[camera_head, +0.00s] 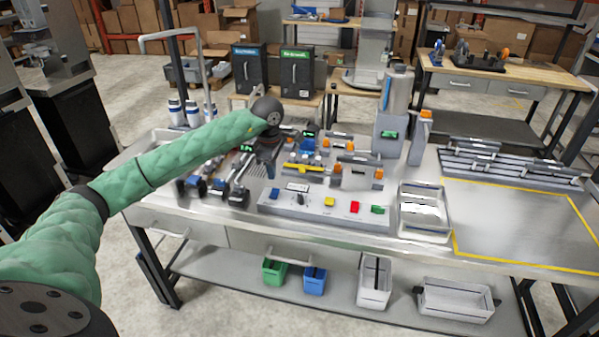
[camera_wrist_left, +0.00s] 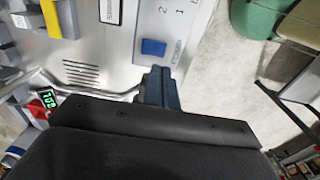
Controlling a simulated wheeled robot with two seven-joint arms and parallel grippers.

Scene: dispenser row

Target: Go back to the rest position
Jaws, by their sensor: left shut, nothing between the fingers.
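My left arm, in a green sleeve, reaches in from the left over the worktable (camera_head: 330,232). Its left gripper (camera_head: 269,172) points down over the left part of the table, just behind a grey button panel (camera_head: 315,212). In the wrist view the left gripper (camera_wrist_left: 160,74) is shut and empty. Its fingertips are close to the panel's blue button (camera_wrist_left: 153,47), with a visible gap in the picture; the height above the panel is hard to tell. The blue button (camera_head: 275,194) also shows in the head view. My right gripper is not in view.
Dispensers and fixtures (camera_head: 305,150) crowd the table behind and beside the gripper. A yellow-outlined area (camera_head: 510,220) at the right is bare. Several bins, including a green one (camera_head: 274,272), sit on the lower shelf.

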